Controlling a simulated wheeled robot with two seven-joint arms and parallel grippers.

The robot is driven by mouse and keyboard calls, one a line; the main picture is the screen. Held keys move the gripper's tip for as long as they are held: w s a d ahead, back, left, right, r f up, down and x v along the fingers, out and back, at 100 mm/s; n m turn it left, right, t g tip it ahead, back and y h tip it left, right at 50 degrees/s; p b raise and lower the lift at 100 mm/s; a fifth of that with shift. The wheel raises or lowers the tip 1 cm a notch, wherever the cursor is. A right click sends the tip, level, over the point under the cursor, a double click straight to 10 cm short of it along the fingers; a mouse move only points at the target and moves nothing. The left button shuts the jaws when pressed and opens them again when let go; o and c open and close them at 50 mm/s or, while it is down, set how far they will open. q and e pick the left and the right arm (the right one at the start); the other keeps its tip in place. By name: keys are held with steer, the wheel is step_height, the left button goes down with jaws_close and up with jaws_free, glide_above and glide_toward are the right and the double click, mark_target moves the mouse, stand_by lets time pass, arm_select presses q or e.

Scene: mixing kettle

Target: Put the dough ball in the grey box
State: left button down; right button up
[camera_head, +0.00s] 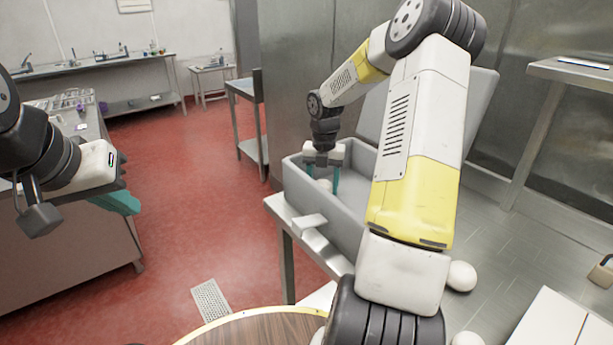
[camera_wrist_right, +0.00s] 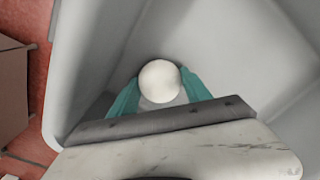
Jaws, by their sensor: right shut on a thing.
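The grey box (camera_head: 345,208) stands on a metal table, its lid raised at the back. My right gripper (camera_head: 323,182) reaches down inside the box, near its left end. Its teal fingers are shut on a white dough ball (camera_head: 325,185), mostly hidden in the head view. In the right wrist view the dough ball (camera_wrist_right: 160,81) sits between the fingertips (camera_wrist_right: 158,88), with the box's grey walls (camera_wrist_right: 235,45) around it. I cannot tell whether the ball touches the box floor. My left gripper (camera_head: 120,201) hangs at the left, away from the box; its finger gap is unclear.
More white balls (camera_head: 461,276) lie at the lower right, partly behind my right arm. A round wooden top (camera_head: 250,330) is at the bottom. A metal counter (camera_head: 75,235) stands at the left. The red floor (camera_head: 190,190) between is mostly open, with a drain grate (camera_head: 210,300).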

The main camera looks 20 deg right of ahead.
mark_target(323, 181)
steer(key=o, duration=1.5)
steer(key=shift+f, duration=0.1)
steer(key=shift+c, duration=0.2)
step_height(323, 181, up, 12)
steer(key=s+a+r+m+t, duration=0.1)
steer(key=s+a+r+m, duration=0.4)
steer(key=r+m, duration=0.1)
steer(key=s+a+r+m+t, duration=0.1)
steer(key=s+a+m, duration=0.1)
steer(key=s+m, duration=0.4)
steer(key=s+a+r+m+t+y, duration=0.1)
steer(key=s+a+m+t, duration=0.1)
steer(key=s+m, duration=0.5)
steer(key=s+a+r+m+t+y, duration=0.1)
steer(key=s+a+m+t, duration=0.1)
steer(key=s+a+m, duration=0.2)
steer(key=shift+s+r+m, duration=0.25)
steer(key=shift+s+m, duration=1.4)
steer(key=shift+m, duration=1.75)
